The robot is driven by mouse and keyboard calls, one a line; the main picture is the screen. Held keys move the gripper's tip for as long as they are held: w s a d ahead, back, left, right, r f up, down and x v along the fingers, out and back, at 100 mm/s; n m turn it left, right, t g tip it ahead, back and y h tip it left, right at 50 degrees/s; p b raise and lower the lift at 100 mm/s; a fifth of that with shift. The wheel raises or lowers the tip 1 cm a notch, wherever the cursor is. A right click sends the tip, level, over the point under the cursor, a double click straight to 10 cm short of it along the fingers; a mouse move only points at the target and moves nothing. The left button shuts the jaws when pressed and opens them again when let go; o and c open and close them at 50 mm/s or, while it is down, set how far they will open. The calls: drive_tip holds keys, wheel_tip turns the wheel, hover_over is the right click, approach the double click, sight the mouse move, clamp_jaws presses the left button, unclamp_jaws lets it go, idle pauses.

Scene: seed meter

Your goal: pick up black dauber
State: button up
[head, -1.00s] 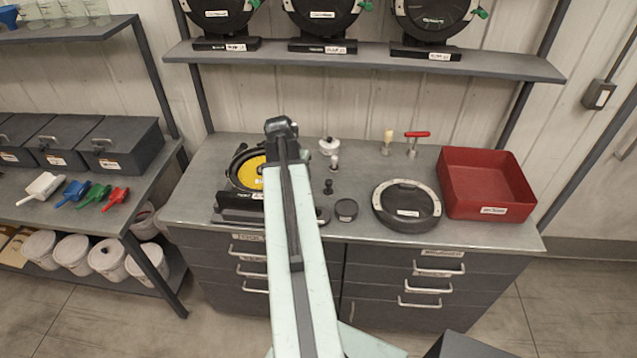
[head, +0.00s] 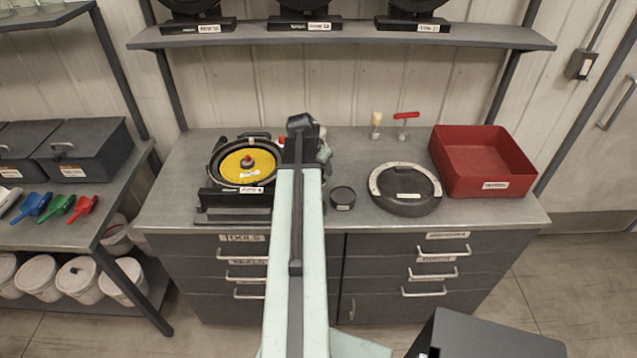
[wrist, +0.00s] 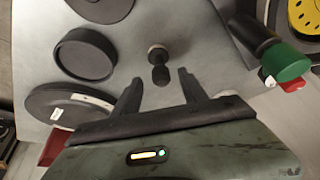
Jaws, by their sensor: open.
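The black dauber (wrist: 158,64) is a small dark piece with a round knob end on the grey bench top. In the wrist view it lies just beyond and between the fingertips of my gripper (wrist: 160,77). The jaws are open with nothing between them that I can see gripped. In the head view my gripper (head: 301,126) is over the middle of the bench, and my arm hides the dauber there. I cannot tell the height of the fingers above the bench.
A black tin (head: 343,197) and a round black cover (head: 405,205) lie right of my arm, before a red tray (head: 485,195). A seed meter with a yellow disc (head: 235,165) stands left.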

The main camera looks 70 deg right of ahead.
drive_tip(key=b+x, duration=0.4)
drive_tip(key=x, duration=0.1)
drive_tip(key=shift+w+a+f+b, duration=0.1)
drive_tip(key=shift+w+f+b, duration=0.1)
drive_tip(key=shift+b, duration=0.1)
drive_tip(key=shift+s+r, duration=0.1)
drive_tip(key=shift+r, duration=0.1)
clamp_jaws()
drive_tip(key=shift+r+p, duration=0.15)
drive_tip(key=shift+p, duration=0.2)
